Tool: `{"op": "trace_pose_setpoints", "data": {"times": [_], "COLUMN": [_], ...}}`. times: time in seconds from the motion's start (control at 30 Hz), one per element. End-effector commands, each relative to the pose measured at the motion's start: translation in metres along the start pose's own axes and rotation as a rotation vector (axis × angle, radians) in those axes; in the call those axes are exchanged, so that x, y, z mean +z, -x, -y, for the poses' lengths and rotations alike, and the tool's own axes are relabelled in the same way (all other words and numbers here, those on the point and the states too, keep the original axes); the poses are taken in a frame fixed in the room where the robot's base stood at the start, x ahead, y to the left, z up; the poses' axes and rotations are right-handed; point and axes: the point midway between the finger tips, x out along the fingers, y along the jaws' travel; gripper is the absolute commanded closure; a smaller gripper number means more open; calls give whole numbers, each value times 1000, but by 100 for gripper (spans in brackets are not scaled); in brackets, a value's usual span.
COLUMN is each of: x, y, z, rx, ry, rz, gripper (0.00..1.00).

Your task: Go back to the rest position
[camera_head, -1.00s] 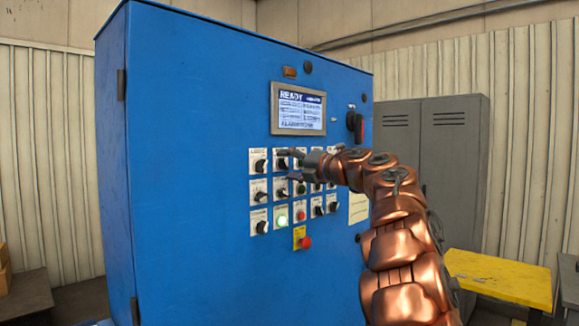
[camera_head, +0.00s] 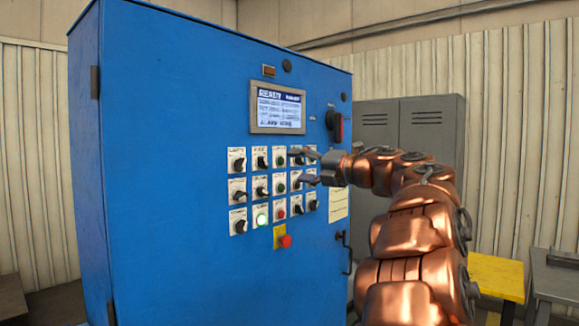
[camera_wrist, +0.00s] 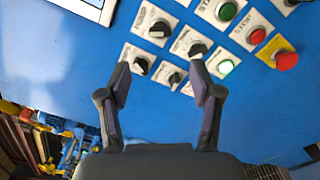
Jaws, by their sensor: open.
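My gripper (camera_head: 306,167) is in front of the blue control cabinet (camera_head: 180,240), near the right part of its rows of knobs and buttons. In the wrist view my gripper (camera_wrist: 160,85) has its two fingers apart, with nothing between them but the cabinet face and a few black knobs (camera_wrist: 160,30) beyond. Several knobs on the right of the panel are partly hidden by the fingers in the head view. The screen (camera_head: 277,107) reads READY. A green button (camera_head: 262,217) is lit in the bottom row.
A red emergency button (camera_head: 285,241) on a yellow plate sits below the rows. A red-and-black switch (camera_head: 335,122) and a door handle (camera_head: 346,255) are at the cabinet's right edge. Grey lockers (camera_head: 432,125) and a yellow table (camera_head: 497,276) stand to the right.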

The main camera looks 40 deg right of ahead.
Motion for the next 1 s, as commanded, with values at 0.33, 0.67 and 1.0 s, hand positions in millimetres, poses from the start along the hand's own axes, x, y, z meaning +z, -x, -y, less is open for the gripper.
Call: {"op": "trace_pose_setpoints", "data": {"times": [0.33,0.67,1.0], "x": [0,0,22], "y": [10,10,-5], "z": [0,0,-34], "rx": [0,0,78], "ry": [-1,-1,-107], "rz": [0,0,181], "gripper": [35,35,35]}}
